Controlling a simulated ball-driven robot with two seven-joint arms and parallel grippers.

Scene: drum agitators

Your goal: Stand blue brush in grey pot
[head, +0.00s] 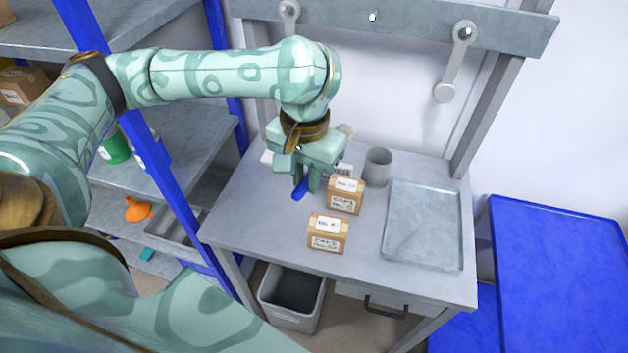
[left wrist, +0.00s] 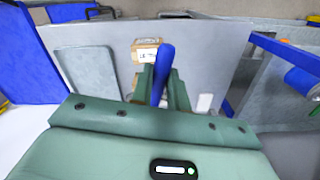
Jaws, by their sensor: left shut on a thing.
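The blue brush (head: 299,191) is held in my left gripper (head: 306,181), which is shut on it above the back left of the grey table. Its blue end points down and toward the front in the head view. In the left wrist view the brush (left wrist: 163,68) stands out between the fingers (left wrist: 164,88); its other end is hidden. The grey pot (head: 377,168) stands upright at the back of the table, to the right of my left gripper and apart from it. I cannot make it out in the left wrist view. My right gripper is not in view.
Two labelled cardboard boxes (head: 345,195) (head: 328,232) stand on the table, one close to the gripper's right. A grey metal tray (head: 424,225) lies at right. Blue-posted shelving (head: 165,165) stands at left. The table's front left is clear.

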